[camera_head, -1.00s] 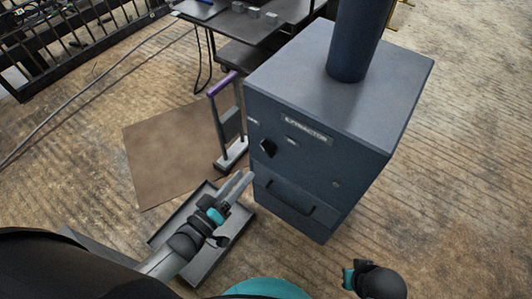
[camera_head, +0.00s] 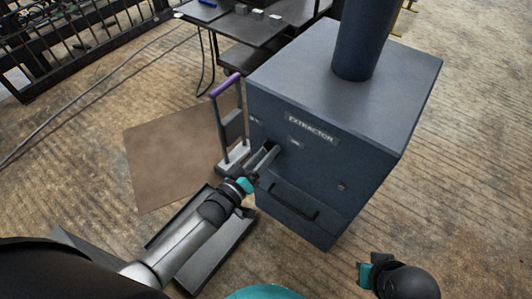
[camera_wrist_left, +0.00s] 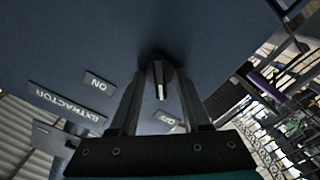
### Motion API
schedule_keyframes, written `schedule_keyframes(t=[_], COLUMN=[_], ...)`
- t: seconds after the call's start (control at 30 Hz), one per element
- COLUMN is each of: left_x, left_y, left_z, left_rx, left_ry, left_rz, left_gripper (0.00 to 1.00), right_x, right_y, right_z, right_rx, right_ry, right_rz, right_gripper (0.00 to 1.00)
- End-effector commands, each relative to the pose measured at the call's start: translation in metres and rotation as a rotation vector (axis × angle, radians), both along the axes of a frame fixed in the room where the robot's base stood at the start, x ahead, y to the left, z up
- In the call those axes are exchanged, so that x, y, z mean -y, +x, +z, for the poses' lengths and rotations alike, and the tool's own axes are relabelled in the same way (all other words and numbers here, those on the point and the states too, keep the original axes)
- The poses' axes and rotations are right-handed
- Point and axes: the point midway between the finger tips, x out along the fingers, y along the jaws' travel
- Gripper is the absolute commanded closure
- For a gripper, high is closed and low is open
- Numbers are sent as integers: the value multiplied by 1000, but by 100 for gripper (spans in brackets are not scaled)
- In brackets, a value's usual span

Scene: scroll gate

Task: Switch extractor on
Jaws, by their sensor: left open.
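The extractor (camera_head: 315,165) is a dark blue-grey cabinet with an EXTRACTOR label on its front. Its black rotary knob (camera_wrist_left: 158,72) shows in the left wrist view with a white pointer mark, directed towards the OFF label (camera_wrist_left: 168,120). The ON label (camera_wrist_left: 98,84) is off to the left in that view. My left gripper (camera_head: 272,151) is at the cabinet front, its open fingers on either side of the knob; I cannot tell whether they touch it. In the head view the fingers mostly hide the knob.
A drawer handle (camera_head: 295,203) is below the knob. A stand with a purple handle (camera_head: 224,85) is just left of the cabinet. A grey tray (camera_head: 222,250) lies on the floor under my left arm. A dark table (camera_head: 240,25) stands behind.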

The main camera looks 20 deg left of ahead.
Motion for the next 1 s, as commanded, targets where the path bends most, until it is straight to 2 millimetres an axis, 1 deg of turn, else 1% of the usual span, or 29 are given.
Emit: schedule_keyframes(t=[0.03, 0.07, 0.4, 0.47, 1.0], left_x=[0, 0, 0, 0, 0], left_y=[0, 0, 0, 0, 0], left_z=[0, 0, 0, 0, 0], left_rx=[0, 0, 0, 0, 5], left_ry=[0, 0, -1, -1, 11], left_rz=[0, 0, 1, 1, 1], left_gripper=[53, 56, 95, 100, 100], right_x=[0, 0, 0, 0, 0], right_y=[0, 0, 0, 0, 0], right_z=[0, 0, 0, 0, 0], right_rx=[0, 0, 0, 0, 1], right_ry=[0, 0, 0, 0, 0], right_rz=[0, 0, 0, 0, 0], right_gripper=[100, 100, 100, 100, 100])
